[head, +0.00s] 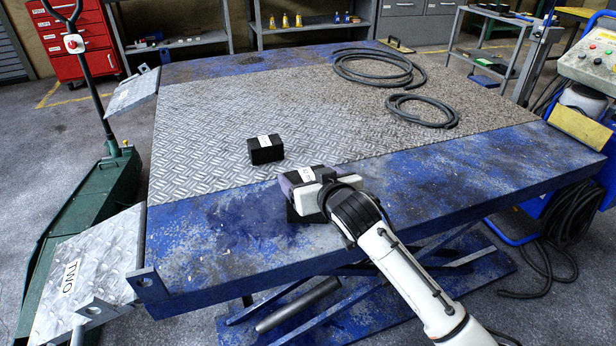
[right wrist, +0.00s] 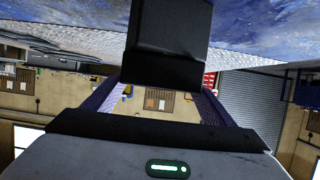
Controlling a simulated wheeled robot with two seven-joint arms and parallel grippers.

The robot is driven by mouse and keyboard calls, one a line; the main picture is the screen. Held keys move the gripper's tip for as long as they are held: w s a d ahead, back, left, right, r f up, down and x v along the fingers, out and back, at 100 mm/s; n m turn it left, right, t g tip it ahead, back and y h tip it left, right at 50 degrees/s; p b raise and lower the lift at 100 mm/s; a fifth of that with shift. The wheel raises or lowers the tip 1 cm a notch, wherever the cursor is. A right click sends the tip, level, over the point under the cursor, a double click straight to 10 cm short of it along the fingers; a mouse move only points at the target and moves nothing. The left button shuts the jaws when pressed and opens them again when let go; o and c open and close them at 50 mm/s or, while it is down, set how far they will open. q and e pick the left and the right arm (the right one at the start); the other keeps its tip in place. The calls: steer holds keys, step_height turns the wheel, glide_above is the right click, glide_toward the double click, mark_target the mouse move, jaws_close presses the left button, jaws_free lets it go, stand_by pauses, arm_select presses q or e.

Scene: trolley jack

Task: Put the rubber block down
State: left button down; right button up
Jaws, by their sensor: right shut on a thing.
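My right gripper (head: 304,186) is shut on a black rubber block (head: 297,214) over the near blue border of the lift table (head: 215,245). The block's dark lower part shows below the fingers, and a white label shows on its top. In the right wrist view the block (right wrist: 168,40) stands between the two fingers, with the blue surface at the picture's top. I cannot tell whether its far end touches the table. A second black block (head: 266,150) with a white label rests on the tread plate, beyond and left of the gripper. My left gripper is out of view.
Two coiled black hoses (head: 425,110) lie on the table's far right. Tread-plate ramps, one marked TWO (head: 85,262), stick out at the left by a green trolley jack (head: 95,200). A blue machine (head: 590,150) stands at the right. The front-left blue border is clear.

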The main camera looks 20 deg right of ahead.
steer(key=shift+f, duration=0.1)
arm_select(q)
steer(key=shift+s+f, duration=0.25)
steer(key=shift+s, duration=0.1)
arm_select(e)
steer(key=o, duration=1.3)
steer(key=shift+s+r, duration=0.1)
steer(key=shift+r, duration=0.15)
steer(key=p+v, duration=0.2)
steer(key=v, duration=0.9)
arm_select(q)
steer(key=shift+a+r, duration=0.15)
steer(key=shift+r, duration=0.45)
arm_select(e)
steer(key=s+a+f+n+g+y, duration=0.1)
steer(key=s+a+f+g, duration=0.1)
steer(key=s+f, duration=1)
steer(key=s+a+f+n+g+y, duration=0.1)
steer(key=s+f+g, duration=0.1)
steer(key=s+f, duration=1)
step_height(320, 180, down, 3)
steer(key=shift+s+a+g, duration=0.2)
steer(key=shift+a+g, duration=0.2)
